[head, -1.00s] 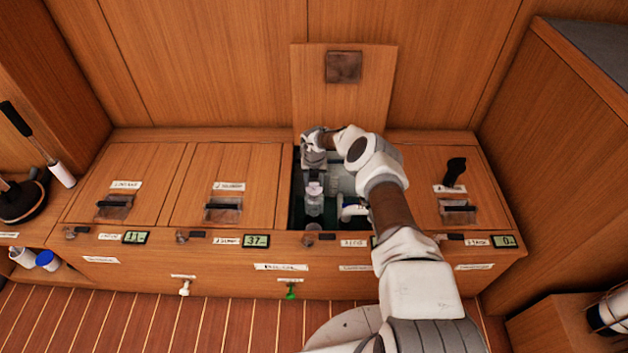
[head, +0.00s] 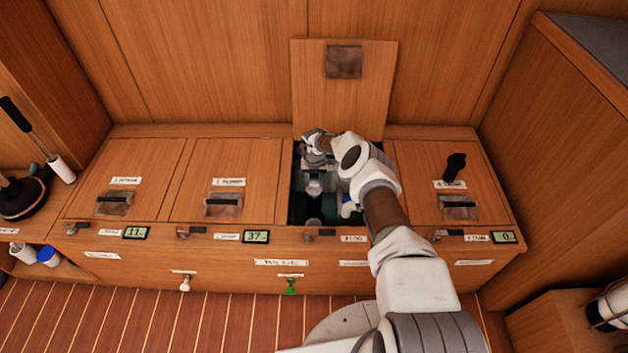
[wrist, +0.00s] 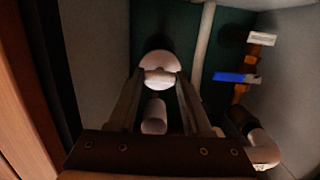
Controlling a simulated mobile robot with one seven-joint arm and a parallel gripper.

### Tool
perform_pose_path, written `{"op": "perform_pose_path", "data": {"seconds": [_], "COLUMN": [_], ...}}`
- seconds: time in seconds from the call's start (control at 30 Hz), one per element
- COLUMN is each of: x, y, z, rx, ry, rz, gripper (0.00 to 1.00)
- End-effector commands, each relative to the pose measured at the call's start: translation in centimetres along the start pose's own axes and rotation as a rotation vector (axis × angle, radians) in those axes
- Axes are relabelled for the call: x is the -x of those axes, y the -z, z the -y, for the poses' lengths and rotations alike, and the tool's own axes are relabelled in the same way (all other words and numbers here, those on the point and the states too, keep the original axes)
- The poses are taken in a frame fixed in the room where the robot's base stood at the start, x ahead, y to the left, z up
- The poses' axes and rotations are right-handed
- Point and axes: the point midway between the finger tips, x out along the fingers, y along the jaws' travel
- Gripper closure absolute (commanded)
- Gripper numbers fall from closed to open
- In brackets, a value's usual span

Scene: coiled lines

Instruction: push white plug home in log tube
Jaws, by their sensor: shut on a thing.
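My gripper (wrist: 160,76) is shut on the white plug (wrist: 158,62), a round white disc with a raised bar between my fingertips. In the head view my gripper (head: 314,183) reaches down into the open bilge compartment. A pale cylinder (wrist: 154,117) shows between my fingers, nearer the palm in the wrist view; I cannot tell if it is the log tube. The tube's mouth is hidden behind the plug and fingers, so how deep the plug sits cannot be seen.
The open hatch lid (head: 343,105) stands upright behind the compartment. A white elbow pipe (wrist: 262,150) lies to the right, with a blue handle (wrist: 237,77) and a pale vertical pipe (wrist: 203,50) beyond. The compartment walls are close. Closed hatches (head: 228,180) flank it.

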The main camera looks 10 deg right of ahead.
Motion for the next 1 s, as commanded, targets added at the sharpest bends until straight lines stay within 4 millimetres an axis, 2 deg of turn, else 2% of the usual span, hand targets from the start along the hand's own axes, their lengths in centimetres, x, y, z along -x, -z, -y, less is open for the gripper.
{"op": "perform_pose_path", "data": {"seconds": [0.7, 0.9, 0.93, 1.0], "x": [-1.9, -1.8, -1.8, -1.8], "y": [0.2, 0.2, 0.2, 0.2], "z": [-0.1, -0.1, -0.1, -0.1], "rx": [0.002, 0.002, 0.002, 0.002], "ry": [-0.001, -0.001, -0.001, -0.001], "rz": [0.000, 0.000, 0.000, 0.000], "gripper": [1.00, 1.00, 0.47, 0.35]}}
